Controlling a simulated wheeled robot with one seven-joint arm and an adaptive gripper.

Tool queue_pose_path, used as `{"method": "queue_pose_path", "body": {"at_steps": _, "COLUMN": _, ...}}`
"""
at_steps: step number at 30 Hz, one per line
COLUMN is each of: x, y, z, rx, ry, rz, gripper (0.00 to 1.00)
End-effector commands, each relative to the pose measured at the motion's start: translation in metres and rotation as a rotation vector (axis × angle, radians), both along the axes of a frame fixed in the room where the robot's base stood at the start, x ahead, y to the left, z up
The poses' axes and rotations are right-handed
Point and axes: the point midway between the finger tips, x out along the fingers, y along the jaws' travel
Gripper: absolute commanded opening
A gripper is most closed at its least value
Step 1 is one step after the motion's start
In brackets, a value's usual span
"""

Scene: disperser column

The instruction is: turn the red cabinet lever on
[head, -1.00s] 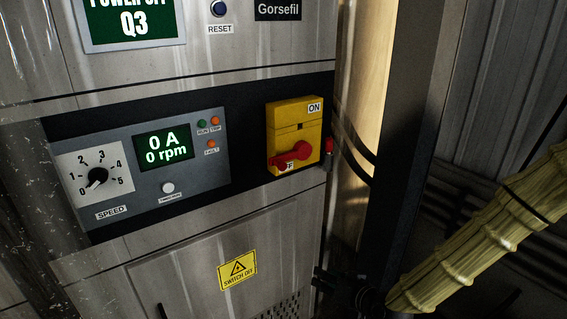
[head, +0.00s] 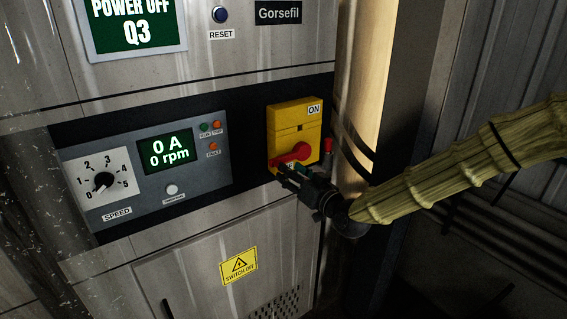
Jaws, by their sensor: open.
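The red lever (head: 297,153) sits on a yellow switch plate (head: 296,120) on the cabinet's dark panel band. Its round hub and short arm point to the lower left, away from the ON label (head: 314,110) at the plate's upper right. My gripper (head: 284,170) is open, dark, and in front of the plate's lower edge, at the lever's lower left end. It hides the lower label and part of the lever's end. I cannot tell whether the fingers touch the lever.
Left of the switch is a grey control box with a speed knob (head: 103,181) and a green display (head: 166,151) reading 0 A, 0 rpm. Above, a screen (head: 134,22) reads POWER OFF Q3. A small red part (head: 328,147) and a dark post (head: 395,120) stand to the right.

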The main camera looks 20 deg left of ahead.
Motion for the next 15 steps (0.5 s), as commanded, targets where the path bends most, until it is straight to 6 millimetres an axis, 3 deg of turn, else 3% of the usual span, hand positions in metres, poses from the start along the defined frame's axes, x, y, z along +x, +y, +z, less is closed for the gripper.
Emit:
{"method": "queue_pose_path", "body": {"at_steps": 6, "x": 0.018, "y": 0.023, "z": 0.002, "rx": 0.001, "ry": -0.001, "rz": 0.000, "gripper": 0.42}}
{"method": "queue_pose_path", "body": {"at_steps": 15, "x": 0.026, "y": 0.033, "z": 0.000, "rx": 0.001, "ry": 0.000, "rz": 0.000, "gripper": 0.42}}
